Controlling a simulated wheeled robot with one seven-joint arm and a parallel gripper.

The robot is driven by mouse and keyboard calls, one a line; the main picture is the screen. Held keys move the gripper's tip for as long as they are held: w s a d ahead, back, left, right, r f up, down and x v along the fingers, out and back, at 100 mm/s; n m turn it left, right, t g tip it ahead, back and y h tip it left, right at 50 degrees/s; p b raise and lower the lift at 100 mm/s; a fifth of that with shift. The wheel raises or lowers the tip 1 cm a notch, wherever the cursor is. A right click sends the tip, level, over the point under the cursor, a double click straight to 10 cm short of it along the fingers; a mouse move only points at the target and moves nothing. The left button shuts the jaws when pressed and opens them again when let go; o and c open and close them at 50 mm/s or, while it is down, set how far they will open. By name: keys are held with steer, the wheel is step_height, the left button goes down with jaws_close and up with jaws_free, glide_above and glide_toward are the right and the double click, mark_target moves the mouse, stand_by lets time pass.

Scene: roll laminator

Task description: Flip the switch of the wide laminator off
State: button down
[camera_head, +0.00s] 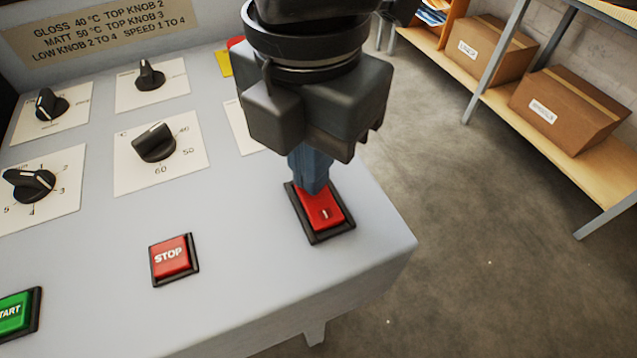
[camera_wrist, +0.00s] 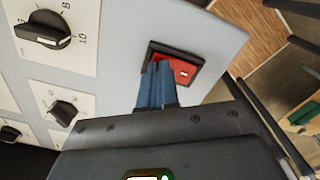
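The red rocker switch (camera_head: 326,215) sits in a black frame near the right edge of the grey laminator panel (camera_head: 235,270). A white line mark shows on its near half. My gripper (camera_head: 311,190) points down over the switch, its blue fingertips at the far half of the rocker; they seem to touch it. In the wrist view the switch (camera_wrist: 185,70) lies just beyond the blue fingertips (camera_wrist: 157,68). The fingers are together with nothing visible between them. The far part of the switch is hidden behind the fingers.
The red STOP button (camera_head: 171,256) and green START button (camera_head: 14,312) are to the left. Several black knobs, one a temperature knob (camera_head: 154,142), stand behind them. A partly hidden red and yellow item (camera_head: 224,62) is behind my gripper. Shelves with boxes (camera_head: 568,110) stand across the floor.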

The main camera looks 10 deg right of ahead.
steer(key=shift+f, duration=0.2)
steer(key=shift+r, duration=0.15)
step_height(320, 180, up, 7)
steer(key=p, duration=0.6)
steer(key=shift+p, duration=0.35)
